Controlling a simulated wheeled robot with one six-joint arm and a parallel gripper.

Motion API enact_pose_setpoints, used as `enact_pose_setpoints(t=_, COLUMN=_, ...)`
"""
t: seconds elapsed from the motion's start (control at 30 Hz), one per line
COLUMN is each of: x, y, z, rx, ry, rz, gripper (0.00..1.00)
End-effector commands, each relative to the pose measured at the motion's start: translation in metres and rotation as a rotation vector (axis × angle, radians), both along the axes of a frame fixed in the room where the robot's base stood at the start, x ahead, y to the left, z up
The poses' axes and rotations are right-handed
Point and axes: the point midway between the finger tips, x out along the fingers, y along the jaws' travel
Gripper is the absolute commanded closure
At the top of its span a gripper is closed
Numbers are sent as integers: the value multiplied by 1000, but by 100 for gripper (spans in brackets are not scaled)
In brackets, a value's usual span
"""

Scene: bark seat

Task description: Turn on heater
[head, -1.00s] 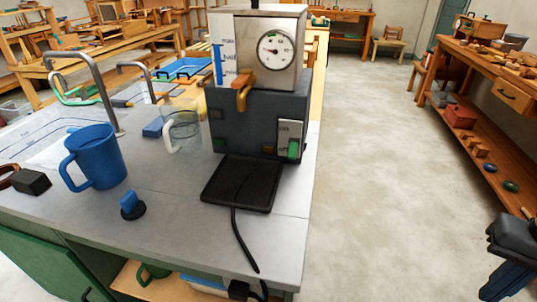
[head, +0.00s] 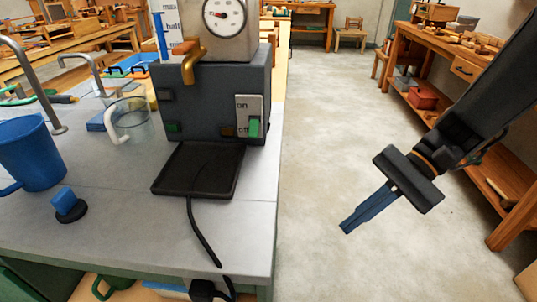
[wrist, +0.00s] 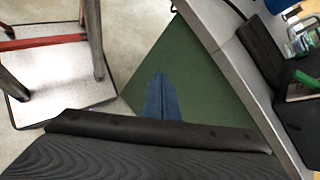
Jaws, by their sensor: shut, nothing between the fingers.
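The heater (head: 205,97) is a dark grey box with a metal tank and round dial (head: 224,14) on top, standing on the grey counter. On its front right is a white switch plate marked "on" above and "off" below. The green switch lever (head: 254,127) sits low, by the "off" mark. In the wrist view the green lever (wrist: 305,78) shows at the right edge. My gripper (head: 347,229) is shut and empty, its blue fingers together, over the floor to the right of the counter and apart from the heater. The fingers also show in the wrist view (wrist: 160,78).
A black tray (head: 198,170) lies before the heater, with a black cord (head: 200,230) running to the counter edge. A glass jug (head: 130,120), a blue mug (head: 30,152) and a blue-topped knob (head: 68,204) stand left. A wooden bench (head: 470,75) is at right; floor between is clear.

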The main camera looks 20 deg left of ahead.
Motion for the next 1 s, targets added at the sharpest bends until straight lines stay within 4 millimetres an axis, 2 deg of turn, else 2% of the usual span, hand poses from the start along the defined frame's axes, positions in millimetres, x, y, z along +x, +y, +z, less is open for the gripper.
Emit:
enact_pose_setpoints(t=0.03, x=17, y=30, z=-9, rx=101, ry=90, rz=-40, gripper=100)
enact_pose_setpoints(t=0.1, x=39, y=66, z=-2, rx=249, ry=199, rz=-99, gripper=100)
enact_pose_setpoints(t=0.2, x=73, y=104, z=11, rx=448, ry=321, rz=-165, gripper=100)
enact_pose_setpoints(t=0.3, x=103, y=125, z=23, rx=613, ry=400, rz=-210, gripper=100)
enact_pose_setpoints(t=0.4, x=124, y=135, z=31, rx=727, ry=445, rz=-238, gripper=100)
enact_pose_setpoints(t=0.53, x=137, y=139, z=37, rx=799, ry=469, rz=-254, gripper=100)
enact_pose_setpoints(t=0.87, x=138, y=140, z=40, rx=809, ry=470, rz=-257, gripper=100)
enact_pose_setpoints(t=1.0, x=135, y=146, z=41, rx=808, ry=471, rz=-255, gripper=100)
